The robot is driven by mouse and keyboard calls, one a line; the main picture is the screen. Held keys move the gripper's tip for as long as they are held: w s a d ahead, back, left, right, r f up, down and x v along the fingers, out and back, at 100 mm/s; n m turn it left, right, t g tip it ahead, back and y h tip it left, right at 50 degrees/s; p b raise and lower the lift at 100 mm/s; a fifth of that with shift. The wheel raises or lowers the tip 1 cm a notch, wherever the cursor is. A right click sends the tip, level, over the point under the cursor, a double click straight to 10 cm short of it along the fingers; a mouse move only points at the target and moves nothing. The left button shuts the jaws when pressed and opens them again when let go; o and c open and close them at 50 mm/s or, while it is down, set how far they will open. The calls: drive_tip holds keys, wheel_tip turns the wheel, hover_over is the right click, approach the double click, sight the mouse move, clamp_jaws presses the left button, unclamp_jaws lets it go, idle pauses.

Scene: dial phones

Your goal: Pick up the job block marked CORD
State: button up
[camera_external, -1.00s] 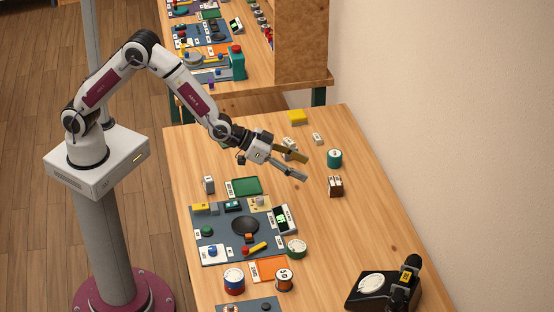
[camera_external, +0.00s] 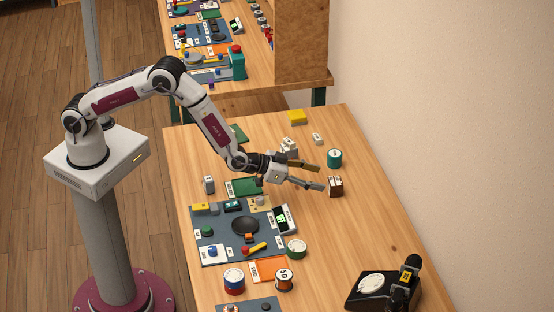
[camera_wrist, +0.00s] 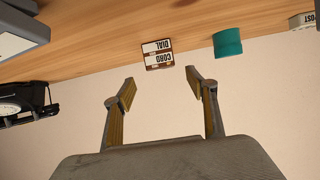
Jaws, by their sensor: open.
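The CORD label (camera_wrist: 157,60) shows upside down in the wrist view, on a white face in a small brown piece, beside a matching DIAL label (camera_wrist: 156,47). I cannot tell whether they are separate blocks. The same brown piece (camera_external: 336,187) stands on the table in the external view, just right of my fingertips. My gripper (camera_external: 321,177) is open and empty, its fingers pointing right toward the piece. In the wrist view my gripper (camera_wrist: 161,84) has its spread fingertips either side of the piece's line, apart from it.
A teal cylinder (camera_external: 334,157) stands close behind the brown piece; it also shows in the wrist view (camera_wrist: 227,43). A black dial phone (camera_external: 385,289) is at the front right. The table between the piece and phone is clear.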

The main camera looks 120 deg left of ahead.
sight(333, 181)
drive_tip(key=shift+w, duration=0.1)
drive_tip(key=shift+x, duration=1.25)
drive_tip(key=shift+a, duration=0.1)
drive_tip(key=shift+x, duration=2.5)
drive_tip(key=c, duration=1.2)
